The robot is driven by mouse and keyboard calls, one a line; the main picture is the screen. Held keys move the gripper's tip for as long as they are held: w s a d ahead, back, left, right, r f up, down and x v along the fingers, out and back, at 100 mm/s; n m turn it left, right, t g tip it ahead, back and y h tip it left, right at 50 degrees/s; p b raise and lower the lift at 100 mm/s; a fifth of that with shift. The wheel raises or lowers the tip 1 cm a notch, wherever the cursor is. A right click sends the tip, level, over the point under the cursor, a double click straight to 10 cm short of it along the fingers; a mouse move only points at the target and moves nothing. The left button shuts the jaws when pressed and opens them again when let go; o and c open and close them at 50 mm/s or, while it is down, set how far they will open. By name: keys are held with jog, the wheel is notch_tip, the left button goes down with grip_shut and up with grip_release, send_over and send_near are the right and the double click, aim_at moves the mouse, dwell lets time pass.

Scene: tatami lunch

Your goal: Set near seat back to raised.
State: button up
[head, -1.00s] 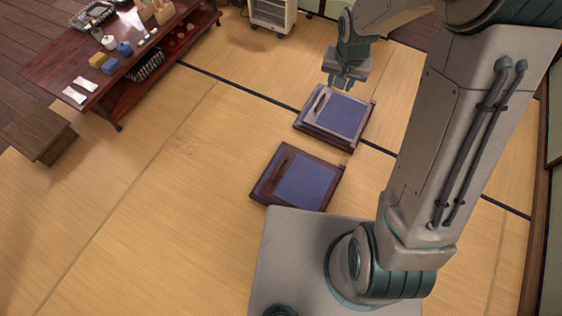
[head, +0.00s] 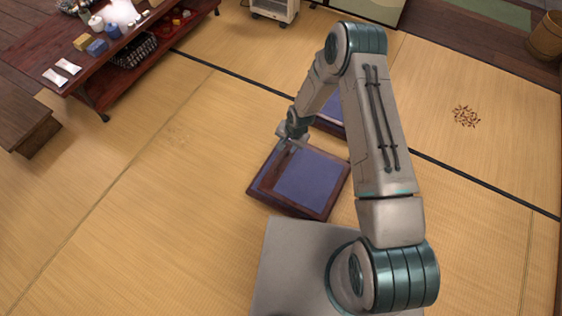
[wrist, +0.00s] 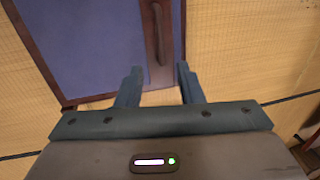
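The near seat (head: 313,178) is a low dark wood floor seat with a blue panel, and its back lies folded flat. In the wrist view its blue panel (wrist: 95,40) and brown wooden strip with a dark slot (wrist: 157,40) fill the upper left. My gripper (wrist: 159,73) is open and empty, its two fingers apart at the seat's edge, with the slotted strip lying ahead between them. In the head view my gripper (head: 289,143) is over the seat's upper left edge. I cannot tell whether it touches.
A second blue seat (head: 330,127) lies just beyond, mostly hidden by my arm. A low red-brown table (head: 120,45) with small items stands at upper left, a wooden bench (head: 28,128) beside it. Tatami left of the seats is clear. Brown bits (head: 466,116) lie at right.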

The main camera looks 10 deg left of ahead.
aim_at(281, 161)
jog(key=f+b, duration=0.1)
jog(key=f, duration=0.3)
jog(key=a+f+b, duration=0.1)
jog(key=f+b, duration=0.1)
jog(key=f, duration=0.3)
jog(key=a+f+b, duration=0.1)
jog(key=f, duration=0.3)
jog(key=shift+w+a+f+b, duration=0.2)
jog(key=shift+w+a+b, duration=0.1)
jog(key=shift+w, duration=0.1)
jog(key=shift+d+r, duration=0.1)
grip_shut()
